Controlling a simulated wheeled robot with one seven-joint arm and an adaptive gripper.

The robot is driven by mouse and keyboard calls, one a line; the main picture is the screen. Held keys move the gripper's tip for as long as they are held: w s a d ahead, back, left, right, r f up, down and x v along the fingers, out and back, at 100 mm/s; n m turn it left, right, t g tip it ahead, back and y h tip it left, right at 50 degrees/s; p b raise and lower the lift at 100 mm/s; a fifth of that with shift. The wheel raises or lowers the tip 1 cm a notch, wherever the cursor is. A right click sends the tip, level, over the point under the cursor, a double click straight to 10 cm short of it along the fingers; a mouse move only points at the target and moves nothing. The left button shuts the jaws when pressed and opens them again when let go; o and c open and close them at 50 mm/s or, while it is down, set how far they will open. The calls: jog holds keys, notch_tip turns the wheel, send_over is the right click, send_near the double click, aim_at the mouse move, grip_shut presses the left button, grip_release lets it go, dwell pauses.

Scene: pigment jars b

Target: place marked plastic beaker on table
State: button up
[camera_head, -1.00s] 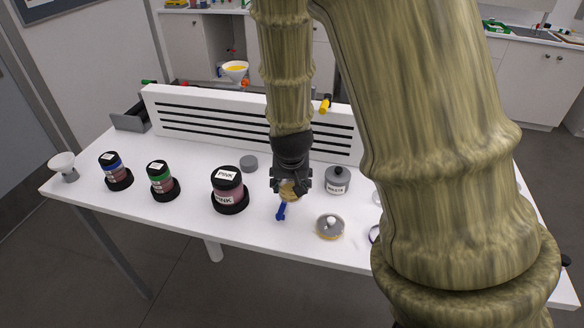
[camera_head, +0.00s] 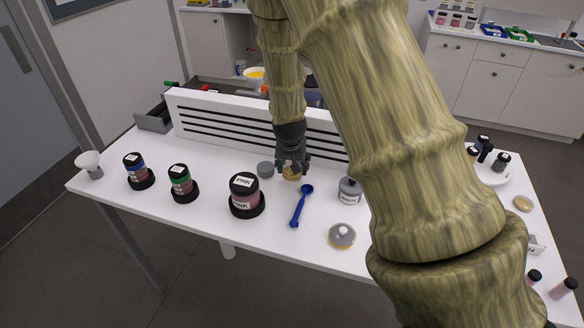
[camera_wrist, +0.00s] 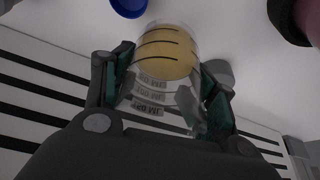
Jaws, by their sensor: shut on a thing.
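The marked plastic beaker (camera_wrist: 168,52) is clear, with dark volume lines and a yellowish content or base, and fills the middle of the wrist view. My gripper (camera_wrist: 160,100) is shut on it, one finger on each side. In the head view my gripper (camera_head: 292,168) points down over the white table (camera_head: 200,222), near the slotted white panel. The beaker shows there only as a small tan patch (camera_head: 291,174) below the fingers. I cannot tell whether it touches the table.
A grey round lid (camera_head: 265,169) lies just left of my gripper. A blue spoon (camera_head: 301,207) lies in front. The PINK jar (camera_head: 244,193), green-banded jar (camera_head: 181,181) and blue-banded jar (camera_head: 136,169) stand left. A waste jar (camera_head: 349,191) stands right. The slotted panel (camera_head: 220,105) is behind.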

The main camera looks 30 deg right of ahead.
jog(key=shift+w+d+f, duration=0.1)
jog(key=shift+w, duration=0.35)
jog(key=shift+f+p, duration=0.95)
jog(key=shift+f, duration=0.75)
jog(key=shift+f, duration=0.15)
jog(key=o, duration=1.1)
jog(key=shift+o, duration=0.2)
